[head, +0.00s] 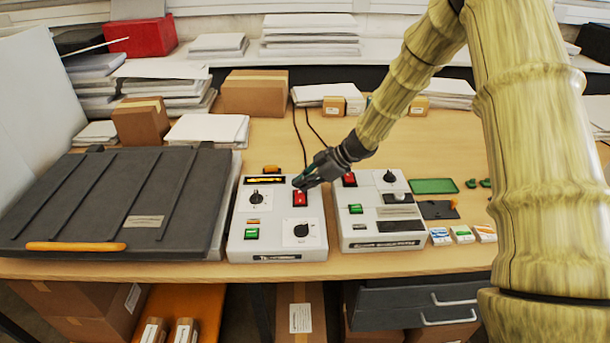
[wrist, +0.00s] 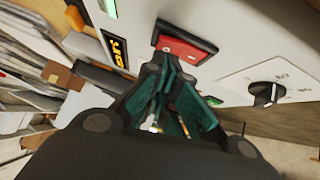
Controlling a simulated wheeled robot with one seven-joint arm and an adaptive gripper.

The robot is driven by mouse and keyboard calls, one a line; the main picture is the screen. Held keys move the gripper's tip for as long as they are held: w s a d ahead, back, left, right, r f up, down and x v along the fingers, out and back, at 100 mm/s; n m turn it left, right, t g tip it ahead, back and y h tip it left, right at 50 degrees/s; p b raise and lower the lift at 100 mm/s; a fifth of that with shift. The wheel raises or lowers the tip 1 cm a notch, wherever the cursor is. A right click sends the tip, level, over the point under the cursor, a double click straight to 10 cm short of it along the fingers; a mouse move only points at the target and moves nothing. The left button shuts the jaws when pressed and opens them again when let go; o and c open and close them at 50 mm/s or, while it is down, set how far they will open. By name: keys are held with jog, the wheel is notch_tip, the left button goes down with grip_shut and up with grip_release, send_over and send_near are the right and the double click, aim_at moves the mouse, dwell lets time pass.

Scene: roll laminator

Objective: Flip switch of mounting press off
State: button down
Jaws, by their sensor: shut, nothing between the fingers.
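The mounting press (head: 120,200) is a wide, flat, dark grey lidded unit with an orange handle at the left of the head view. A white control box (head: 262,228) stands against its right side. This box has a red rocker switch (head: 300,199) near its top right; the switch also shows large in the wrist view (wrist: 188,46). My gripper (head: 300,184) is shut and empty, its fingertips right at the switch's edge. In the wrist view the shut fingers (wrist: 168,62) overlap the switch's lower edge; I cannot tell whether they touch it.
The box also has dials (head: 302,231), a green button (head: 252,233) and an orange-lit display (wrist: 118,53). A second white box (head: 372,213) with its own red switch (head: 349,180) stands close on the right. Cartons (head: 254,93) and paper stacks lie behind.

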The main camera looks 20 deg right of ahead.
jog(key=shift+f, duration=0.25)
jog(key=shift+f, duration=0.15)
jog(key=shift+w+f, duration=0.15)
jog(key=shift+f, duration=0.05)
dwell(0.3)
jog(key=shift+s+a+r+p, duration=0.2)
jog(key=shift+s+p, duration=0.1)
jog(key=shift+s, duration=0.45)
